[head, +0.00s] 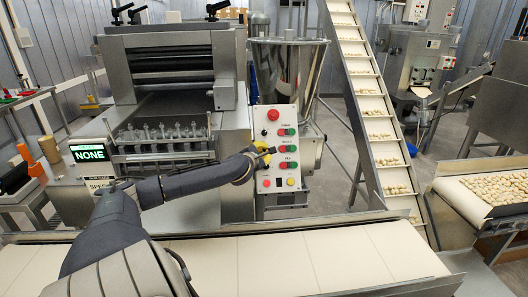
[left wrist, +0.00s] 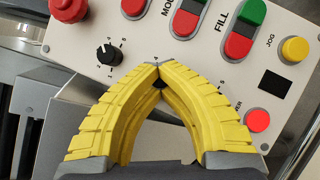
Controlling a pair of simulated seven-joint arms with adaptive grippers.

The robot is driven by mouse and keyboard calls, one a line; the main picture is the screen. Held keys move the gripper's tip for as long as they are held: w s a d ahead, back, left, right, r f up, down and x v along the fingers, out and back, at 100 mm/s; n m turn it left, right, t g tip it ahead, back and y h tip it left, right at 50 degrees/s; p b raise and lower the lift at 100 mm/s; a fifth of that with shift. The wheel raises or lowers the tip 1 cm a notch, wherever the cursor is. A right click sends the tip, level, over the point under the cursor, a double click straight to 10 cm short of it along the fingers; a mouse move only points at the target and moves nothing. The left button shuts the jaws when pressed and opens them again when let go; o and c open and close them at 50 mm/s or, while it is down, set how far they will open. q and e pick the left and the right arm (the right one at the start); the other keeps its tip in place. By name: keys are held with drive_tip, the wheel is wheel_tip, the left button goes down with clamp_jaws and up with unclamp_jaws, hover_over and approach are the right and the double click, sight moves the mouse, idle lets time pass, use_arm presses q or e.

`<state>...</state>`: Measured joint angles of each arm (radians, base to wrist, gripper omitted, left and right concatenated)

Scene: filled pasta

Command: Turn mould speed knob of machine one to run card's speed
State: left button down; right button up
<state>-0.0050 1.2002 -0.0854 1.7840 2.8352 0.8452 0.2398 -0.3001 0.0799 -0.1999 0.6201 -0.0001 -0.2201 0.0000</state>
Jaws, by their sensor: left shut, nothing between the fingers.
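The control panel (head: 279,174) stands upright on the machine; its face also fills the left wrist view (left wrist: 150,35). A small black knob (left wrist: 109,54) with a printed scale around it sits on the panel; I cannot read its setting surely. In the head view the left gripper (head: 264,154) is at the panel's left side. A white label reading "SPE..." (head: 98,182) is partly covered by my arm.
Red stop button (left wrist: 68,10), green and red switch pairs (left wrist: 238,30), a yellow button (left wrist: 295,49) and a red button (left wrist: 258,120) surround the gripper. A display reads NONE (head: 89,152). A pale conveyor (head: 290,262) runs in front; a pasta incline (head: 385,140) is at right.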

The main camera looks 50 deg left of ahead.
use_arm(q)
drive_tip(key=shift+r, duration=0.25)
drive_tip(key=c, duration=1.6)
unclamp_jaws()
drive_tip(key=shift+w+d, duration=0.15)
drive_tip(key=shift+c, duration=0.2)
drive_tip(key=o, duration=0.4)
drive_tip(key=shift+f, duration=0.15)
drive_tip(key=shift+s, duration=0.2)
drive_tip(key=v, duration=1.1)
drive_tip(key=shift+s, duration=0.35)
drive_tip(key=shift+o, duration=0.2)
drive_tip(key=shift+d, duration=0.15)
